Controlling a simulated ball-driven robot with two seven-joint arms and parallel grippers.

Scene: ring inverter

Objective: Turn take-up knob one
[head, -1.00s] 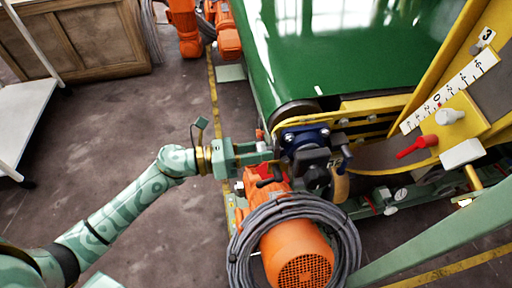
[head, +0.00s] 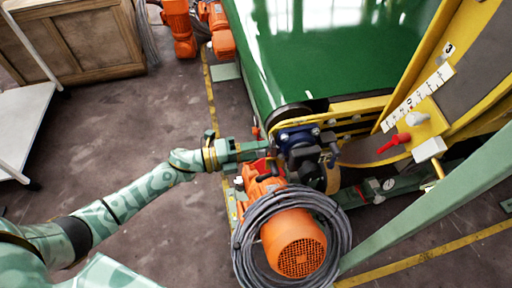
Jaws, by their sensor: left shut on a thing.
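My left gripper (head: 266,150) reaches in from the left and is shut on a dark knob, which I take for take-up knob one, at the near left corner of the green belt conveyor (head: 320,55). The fingertips and the gripped part are small and partly hidden against the dark parts there. A dark blue bearing block with bolts (head: 297,137) sits right at the fingers, with black fittings (head: 306,157) below it. My right gripper is not in view.
An orange motor (head: 295,245) wrapped in a coiled grey cable (head: 343,245) stands just below the gripper. A yellow frame with a scale (head: 418,98) and a red lever (head: 394,142) stand right. A wooden crate (head: 85,45) is far left.

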